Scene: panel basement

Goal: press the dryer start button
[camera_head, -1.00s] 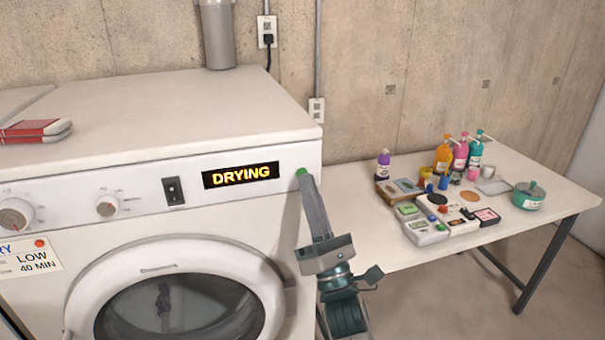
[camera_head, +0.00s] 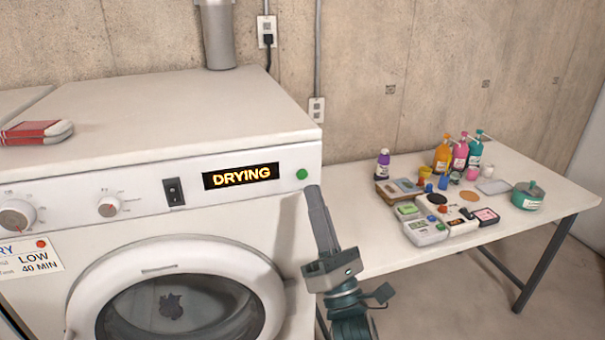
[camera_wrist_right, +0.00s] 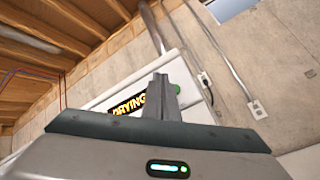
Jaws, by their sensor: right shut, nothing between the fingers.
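The dryer (camera_head: 180,110) is white, with a lit display (camera_head: 241,176) that reads DRYING in yellow letters. The round green start button (camera_head: 302,174) is on the panel to the right of the display and is fully visible. My right gripper (camera_head: 315,190) is shut and empty. Its fingertips are just below and slightly right of the button, apart from it. In the right wrist view the shut fingers (camera_wrist_right: 163,82) point toward the panel, with the display (camera_wrist_right: 129,104) at their left and part of the green button (camera_wrist_right: 176,89) at their right. My left gripper is not in view.
A black rocker switch (camera_head: 173,191) and knobs (camera_head: 108,206) are on the same panel. Red and white boxes (camera_head: 37,131) lie on the dryer top. A white table (camera_head: 390,260) with bottles and small pads stands close on the right.

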